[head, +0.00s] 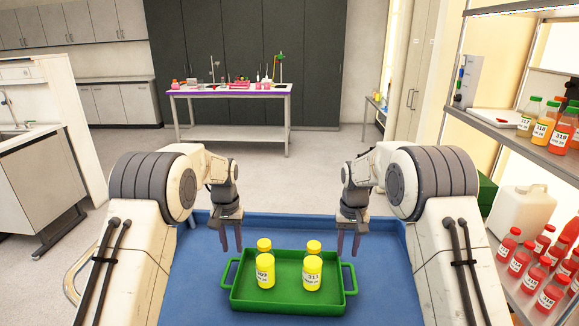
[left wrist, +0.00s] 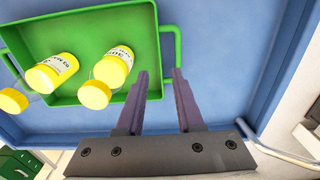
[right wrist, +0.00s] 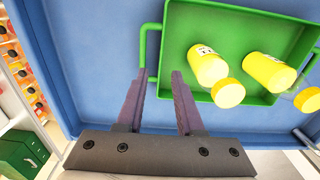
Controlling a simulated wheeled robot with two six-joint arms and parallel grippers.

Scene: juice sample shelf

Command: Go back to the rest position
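My left gripper (head: 231,237) hangs above the blue cart top, just left of the green tray (head: 287,306). Its fingers (left wrist: 158,95) are apart with nothing between them, near the tray's handle. My right gripper (head: 348,243) hangs at the tray's right side near the other handle. Its fingers (right wrist: 158,95) are also apart and empty. Two yellow-capped bottles of yellow juice, a left one (head: 265,268) and a right one (head: 312,270), stand upright in the tray. Both bottles also show in the left wrist view and the right wrist view.
The tray rests on my blue cart top (head: 200,290). A shelf rack (head: 500,132) on the right holds orange, yellow and red bottles, with a white jug (head: 520,208) below. A table with lab items (head: 230,92) stands at the back. A sink counter (head: 40,150) is at left. The floor between is clear.

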